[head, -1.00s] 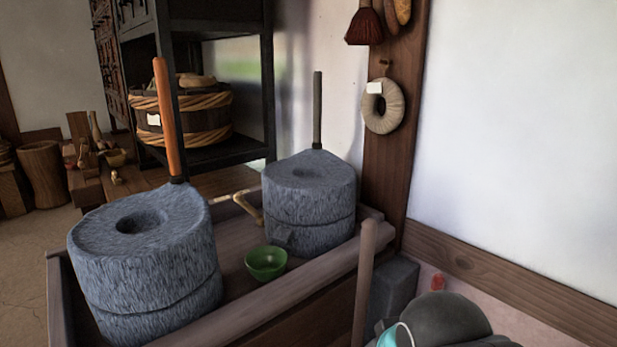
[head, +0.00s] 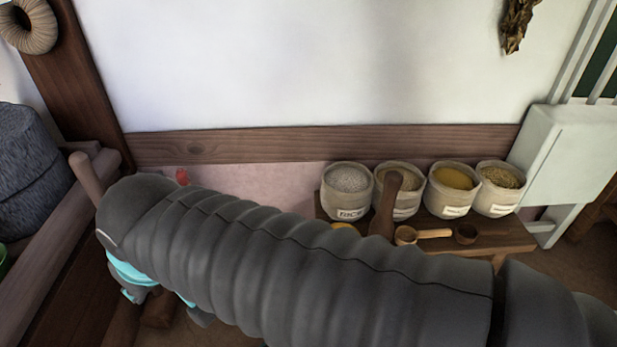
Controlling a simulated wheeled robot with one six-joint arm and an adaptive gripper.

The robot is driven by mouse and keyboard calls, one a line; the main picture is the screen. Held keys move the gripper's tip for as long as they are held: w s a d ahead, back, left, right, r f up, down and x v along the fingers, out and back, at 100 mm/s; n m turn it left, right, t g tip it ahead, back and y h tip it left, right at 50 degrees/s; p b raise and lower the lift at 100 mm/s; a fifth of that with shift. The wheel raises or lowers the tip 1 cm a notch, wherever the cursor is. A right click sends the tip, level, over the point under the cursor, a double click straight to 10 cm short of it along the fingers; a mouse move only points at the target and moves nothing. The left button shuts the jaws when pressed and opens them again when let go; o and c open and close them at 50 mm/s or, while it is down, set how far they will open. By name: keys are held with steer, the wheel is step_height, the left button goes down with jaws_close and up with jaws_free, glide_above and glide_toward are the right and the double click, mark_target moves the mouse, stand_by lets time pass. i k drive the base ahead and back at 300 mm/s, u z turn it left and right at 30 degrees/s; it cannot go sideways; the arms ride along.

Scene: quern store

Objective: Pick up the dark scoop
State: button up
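The dark scoop appears to be the small dark brown bowl (head: 467,234) on the low wooden bench at the right, beside the end of a lighter scoop's handle. I cannot make out its own handle. The lighter scoop (head: 405,235) lies to its left with a pale handle pointing right. My grey ribbed arm crosses the lower picture in front of the bench. My gripper (head: 200,316) is at the lower left, far from the dark scoop and mostly hidden under my arm. Its fingers cannot be made out clearly.
Several labelled sacks of grain (head: 451,189) stand along the back of the bench (head: 505,236). An upright brown wooden tool (head: 385,205) stands before them. A pale box (head: 568,150) is on the right. A stone quern (head: 30,165) stands in a wooden trough (head: 45,240) at left.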

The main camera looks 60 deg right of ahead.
mark_target(465, 233)
steer(key=z, duration=2.3)
steer(key=k, duration=1.3)
steer(key=z, duration=0.05)
